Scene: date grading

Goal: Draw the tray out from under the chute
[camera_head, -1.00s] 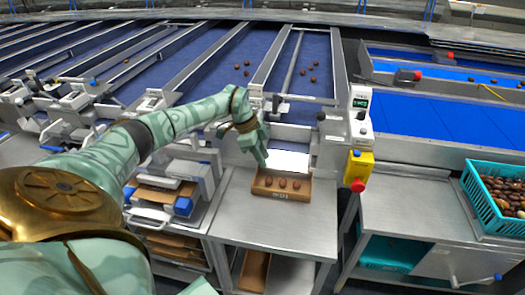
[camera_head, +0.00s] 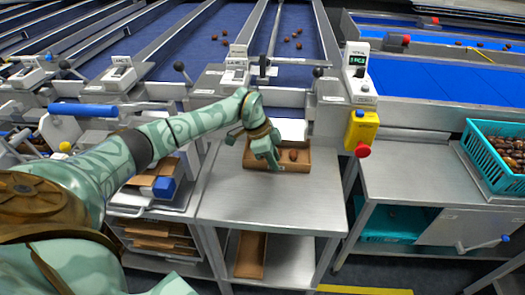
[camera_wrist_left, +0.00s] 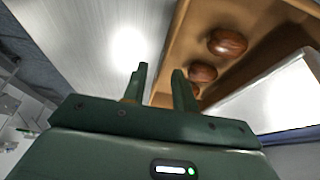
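The shallow brown tray (camera_head: 299,169) sits on the steel table just below the white chute plate (camera_head: 292,130); its back end is under the plate. One date (camera_head: 293,155) shows in it from the head, and the left wrist view shows several dates (camera_wrist_left: 228,42) inside the tray (camera_wrist_left: 205,22). My left gripper (camera_head: 273,166) is at the tray's front wall, pointing down. In the left wrist view its two fingers (camera_wrist_left: 159,70) are apart, with the wall's edge appearing between them; contact is unclear. My right gripper is out of view.
The steel tabletop (camera_head: 270,205) in front of the tray is clear. A yellow box with a red button (camera_head: 361,130) stands to the right. A teal crate of dates (camera_head: 492,165) is at far right.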

